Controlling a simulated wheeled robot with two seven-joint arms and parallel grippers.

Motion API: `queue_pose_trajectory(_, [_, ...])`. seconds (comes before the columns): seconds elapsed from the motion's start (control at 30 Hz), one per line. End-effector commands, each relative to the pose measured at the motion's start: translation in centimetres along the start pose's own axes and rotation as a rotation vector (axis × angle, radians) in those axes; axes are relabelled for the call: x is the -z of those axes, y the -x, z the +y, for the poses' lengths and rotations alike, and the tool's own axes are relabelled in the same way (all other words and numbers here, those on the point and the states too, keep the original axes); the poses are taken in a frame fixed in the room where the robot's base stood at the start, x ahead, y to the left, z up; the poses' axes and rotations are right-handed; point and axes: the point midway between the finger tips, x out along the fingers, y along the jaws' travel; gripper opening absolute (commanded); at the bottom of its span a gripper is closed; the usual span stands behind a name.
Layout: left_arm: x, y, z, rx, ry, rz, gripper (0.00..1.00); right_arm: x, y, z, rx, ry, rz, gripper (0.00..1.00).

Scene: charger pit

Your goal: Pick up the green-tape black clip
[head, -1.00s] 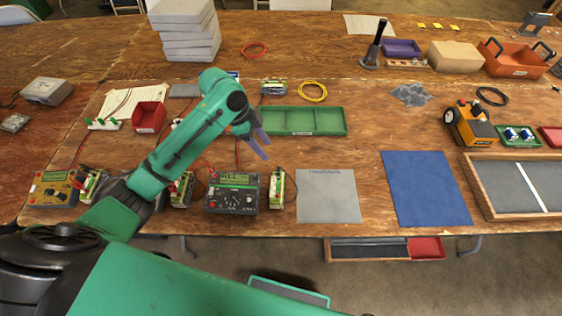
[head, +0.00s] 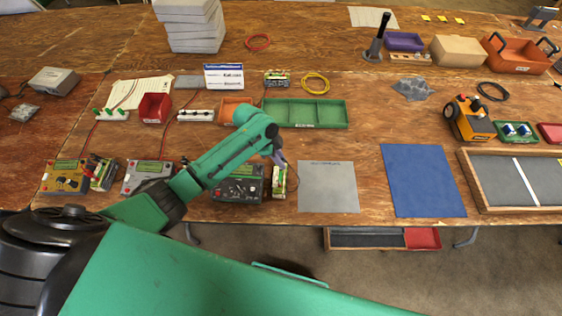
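My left gripper (head: 279,158) points down just above a small upright battery-like module (head: 279,183) at the front of the table, right of the dark green meter (head: 238,186). Its fingers are small and partly overlap the module's top, so I cannot tell whether they are open, shut or touching it. A thin dark lead curves beside the module. I cannot make out a black clip with green tape; it may be too small or hidden by the gripper. My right gripper is not in view.
Behind the gripper is a green divided tray (head: 305,113). A grey mat (head: 328,187) and a blue mat (head: 423,181) lie to the right, both bare. More meters (head: 148,176) and leads stand at the left. A red bin (head: 155,108) is farther back.

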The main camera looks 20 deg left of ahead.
Motion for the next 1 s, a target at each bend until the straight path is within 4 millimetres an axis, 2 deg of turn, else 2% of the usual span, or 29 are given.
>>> queue_pose_trajectory(0.3, [0.0, 0.1, 0.0, 0.001, 0.000, 0.000, 0.00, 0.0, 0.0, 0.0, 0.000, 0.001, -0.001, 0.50])
queue_pose_trajectory(0.47, [0.5, 1.2, -0.1, 0.002, -0.001, 0.002, 0.00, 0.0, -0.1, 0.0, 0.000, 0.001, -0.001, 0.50])
queue_pose_trajectory(0.57, [1.2, 3.0, -0.1, 0.005, -0.004, 0.001, 0.00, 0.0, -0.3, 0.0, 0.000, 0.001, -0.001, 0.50])
queue_pose_trajectory(0.67, [2.5, 6.0, -0.2, 0.007, -0.005, 0.002, 0.00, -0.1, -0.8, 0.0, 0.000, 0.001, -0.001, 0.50])
queue_pose_trajectory(0.9, [5.9, 14.2, -0.2, 0.007, -0.004, 0.002, 0.00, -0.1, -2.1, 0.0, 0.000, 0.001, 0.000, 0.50])
queue_pose_trajectory(1.0, [6.8, 16.6, -0.1, 0.005, -0.002, 0.002, 0.00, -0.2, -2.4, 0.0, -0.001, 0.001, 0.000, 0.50])
